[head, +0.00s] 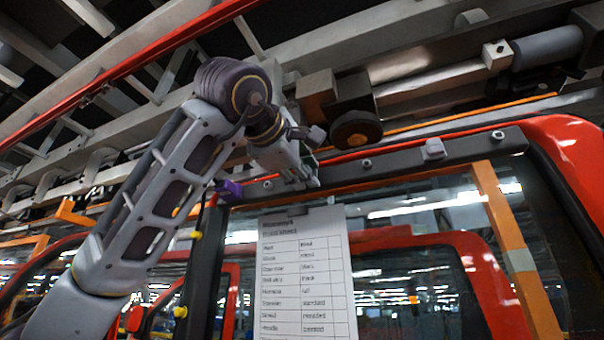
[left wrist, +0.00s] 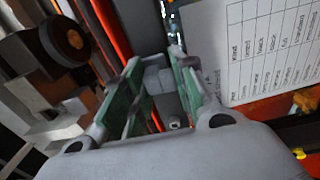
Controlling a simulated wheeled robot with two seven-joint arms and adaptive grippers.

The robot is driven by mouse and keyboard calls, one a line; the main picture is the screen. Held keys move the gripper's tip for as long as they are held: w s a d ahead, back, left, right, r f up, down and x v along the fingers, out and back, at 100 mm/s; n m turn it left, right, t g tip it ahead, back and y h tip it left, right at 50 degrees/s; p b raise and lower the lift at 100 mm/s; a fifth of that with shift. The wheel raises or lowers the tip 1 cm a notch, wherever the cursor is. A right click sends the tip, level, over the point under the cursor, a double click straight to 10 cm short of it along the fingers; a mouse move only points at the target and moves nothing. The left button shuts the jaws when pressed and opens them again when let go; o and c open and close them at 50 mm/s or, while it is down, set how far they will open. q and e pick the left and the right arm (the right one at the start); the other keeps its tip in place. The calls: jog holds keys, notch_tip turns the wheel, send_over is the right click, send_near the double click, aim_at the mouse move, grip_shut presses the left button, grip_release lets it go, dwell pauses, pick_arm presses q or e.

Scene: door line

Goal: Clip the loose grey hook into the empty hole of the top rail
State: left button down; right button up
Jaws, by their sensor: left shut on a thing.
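The top rail (head: 400,158) is a dark bar across the top of the red door frame. My left gripper (head: 308,178) is at the rail's left part, just above the paper sheet. In the left wrist view its green-padded fingers (left wrist: 163,92) are shut on a small grey block, the grey hook (left wrist: 158,80). Its lower end is hidden, so I cannot tell whether it touches the rail or sits in a hole. Another grey block (head: 433,149) sits on the rail further right. Small round fittings (head: 366,163) show along the rail; I cannot tell which hole is empty. My right gripper is out of view.
A printed sheet (head: 305,275) hangs below the rail. A purple piece (head: 229,190) is at the rail's left end. A dark roller on a bracket (head: 356,130) sits close above the rail, right of my gripper. An orange strip (head: 515,250) runs down at right.

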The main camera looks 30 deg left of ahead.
pick_arm(q)
jog(key=shift+w, duration=0.45)
dwell(0.3)
dwell(0.3)
jog(key=c, duration=1.4)
grip_release()
jog(key=shift+c, duration=0.2)
jog(key=o, duration=0.4)
jog(key=shift+w, duration=0.15)
jog(key=shift+c, duration=0.2)
jog(key=s, duration=1.2)
jog(key=shift+d+f, duration=0.2)
jog(key=shift+d, duration=0.15)
jog(key=shift+s, duration=0.2)
jog(key=s, duration=1.1)
jog(key=shift+s+d+f, duration=0.25)
jog(key=shift+s+d, duration=0.05)
jog(key=shift+d, duration=0.05)
